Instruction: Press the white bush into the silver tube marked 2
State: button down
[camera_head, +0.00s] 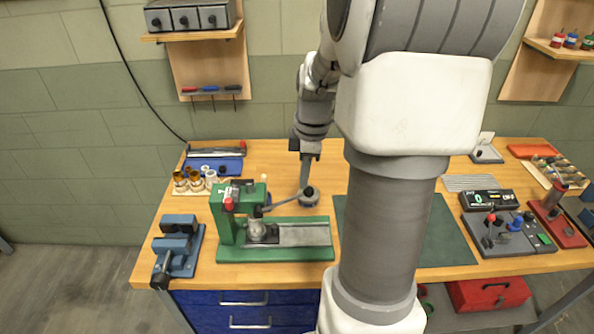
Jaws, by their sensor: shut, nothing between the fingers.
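A green arbor press (229,219) stands at the front left of the bench. A silver round part (256,230) sits under its ram; no number is legible on it, so I cannot tell if it is the tube marked 2. I cannot make out a white bush in the press. Whitish and brown-topped cylindrical pieces (195,182) stand in a group behind the press, too small to identify. The press lever (284,201) reaches right to a dark knob. My gripper (307,182) is shut and empty, pointing down at the knob; I cannot tell if it touches.
A blue vise (178,247) stands left of the press. A blue tray (215,164) lies at the back. A green mat (445,238) is partly hidden by my arm. A grey control box (507,236) and red stand (556,222) are at the right. Bare wood shows behind the press.

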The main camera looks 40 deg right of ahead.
aim_at(310, 190)
jog(key=shift+s+d+f, duration=0.1)
jog(key=shift+d+f, duration=0.15)
jog(key=shift+f, duration=0.2)
jog(key=shift+s+d+f+b, duration=0.1)
jog(key=shift+d+f+b, duration=0.05)
jog(key=shift+f+b, duration=0.15)
jog(key=shift+s+d+f+b, duration=0.1)
jog(key=shift+d+f+b, duration=0.05)
jog(key=shift+f, duration=0.25)
jog(key=shift+s+d+f, duration=0.1)
jog(key=shift+s+f, duration=0.05)
